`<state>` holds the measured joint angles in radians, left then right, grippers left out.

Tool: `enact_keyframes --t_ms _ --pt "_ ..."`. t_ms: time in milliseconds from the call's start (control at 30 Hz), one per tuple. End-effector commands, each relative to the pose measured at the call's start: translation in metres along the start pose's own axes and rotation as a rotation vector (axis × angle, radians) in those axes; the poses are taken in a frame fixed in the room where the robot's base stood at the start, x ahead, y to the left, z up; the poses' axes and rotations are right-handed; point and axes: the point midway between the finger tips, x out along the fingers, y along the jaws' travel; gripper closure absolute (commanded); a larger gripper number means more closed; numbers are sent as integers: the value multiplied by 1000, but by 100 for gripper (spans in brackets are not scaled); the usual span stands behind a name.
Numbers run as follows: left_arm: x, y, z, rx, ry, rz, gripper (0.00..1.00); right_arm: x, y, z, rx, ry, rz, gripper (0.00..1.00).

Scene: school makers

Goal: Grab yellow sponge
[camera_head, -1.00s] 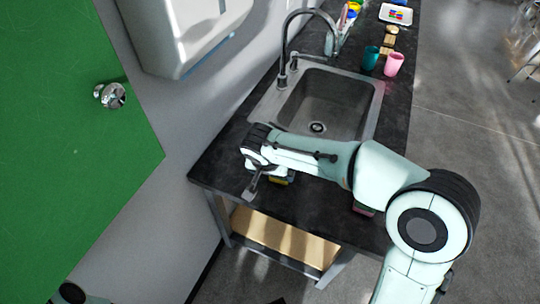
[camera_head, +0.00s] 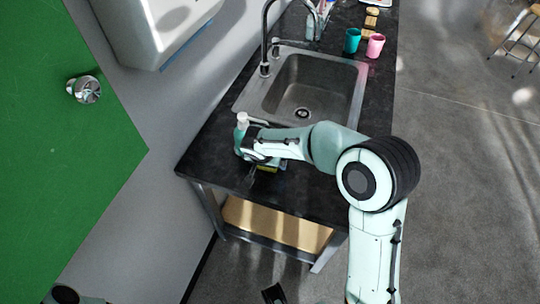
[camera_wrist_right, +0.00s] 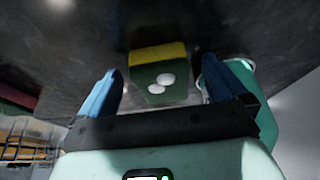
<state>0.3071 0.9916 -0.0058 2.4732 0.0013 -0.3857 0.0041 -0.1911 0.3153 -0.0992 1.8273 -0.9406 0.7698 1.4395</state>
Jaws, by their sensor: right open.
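The yellow sponge (camera_head: 268,168) lies on the dark counter in front of the sink, partly hidden by my right arm in the head view. In the right wrist view the sponge (camera_wrist_right: 158,54) shows a yellow layer and a green layer with two white spots. My right gripper (camera_wrist_right: 160,88) is open, with its blue fingers either side of the sponge's line and the sponge beyond them, apparently untouched. In the head view the right gripper (camera_head: 252,155) is low over the counter and partly hidden.
A teal pump bottle (camera_head: 241,132) stands close beside my right gripper; its teal body (camera_wrist_right: 247,80) is just outside the right-hand finger in the wrist view. The sink (camera_head: 305,90) lies behind. Teal (camera_head: 352,40) and pink (camera_head: 375,45) cups stand at the back.

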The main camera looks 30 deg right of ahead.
Motion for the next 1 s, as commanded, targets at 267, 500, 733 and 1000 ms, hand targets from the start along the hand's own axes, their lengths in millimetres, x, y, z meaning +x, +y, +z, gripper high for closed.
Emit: enact_keyframes --t_ms 267,500,733,1000 --pt "0 0 0 0 0 0 57 9 0 0 2 0 0 1" --pt "0 0 0 0 0 0 57 9 0 0 1 0 0 56" --pt "0 0 0 0 0 0 57 8 0 0 1 0 0 57" --pt "0 0 0 0 0 0 57 3 0 -2 1 1 0 57"
